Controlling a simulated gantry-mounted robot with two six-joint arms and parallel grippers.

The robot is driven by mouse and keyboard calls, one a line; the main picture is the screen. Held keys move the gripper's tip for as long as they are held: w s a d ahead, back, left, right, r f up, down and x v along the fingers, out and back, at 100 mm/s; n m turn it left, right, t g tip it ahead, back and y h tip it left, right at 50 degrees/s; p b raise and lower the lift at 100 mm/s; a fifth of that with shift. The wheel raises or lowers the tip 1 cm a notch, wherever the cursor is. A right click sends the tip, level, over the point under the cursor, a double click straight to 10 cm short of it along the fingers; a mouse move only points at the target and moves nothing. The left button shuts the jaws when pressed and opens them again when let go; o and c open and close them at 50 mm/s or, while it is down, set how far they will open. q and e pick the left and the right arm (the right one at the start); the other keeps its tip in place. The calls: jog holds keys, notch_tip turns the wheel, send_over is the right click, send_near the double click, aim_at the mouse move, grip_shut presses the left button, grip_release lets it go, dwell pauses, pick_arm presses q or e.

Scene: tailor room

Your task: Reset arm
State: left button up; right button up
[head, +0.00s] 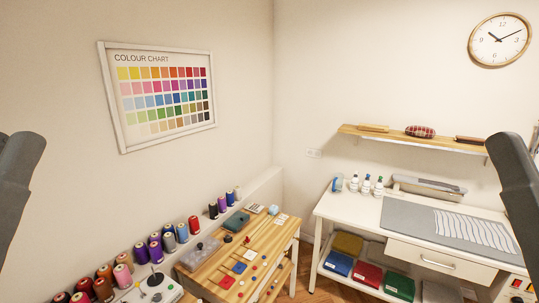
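The task names no object. In the head view, part of my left arm shows at the left edge and part of my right arm at the right edge. Both are dark grey links, raised in front of the wall and apart from the furniture. Neither gripper's fingers can be seen.
A wooden worktable (262,243) holds small coloured pieces, beside a row of thread spools (154,250). A white table (330,209) at right bears a grey mat (410,218) with striped cloth (475,232). A wall shelf (360,133) hangs above. Wooden floor shows between the tables.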

pick_arm(q)
notch_tip(320, 180, up, 14)
jog(key=p, duration=1)
pick_arm(e)
notch_tip(320, 180, up, 14)
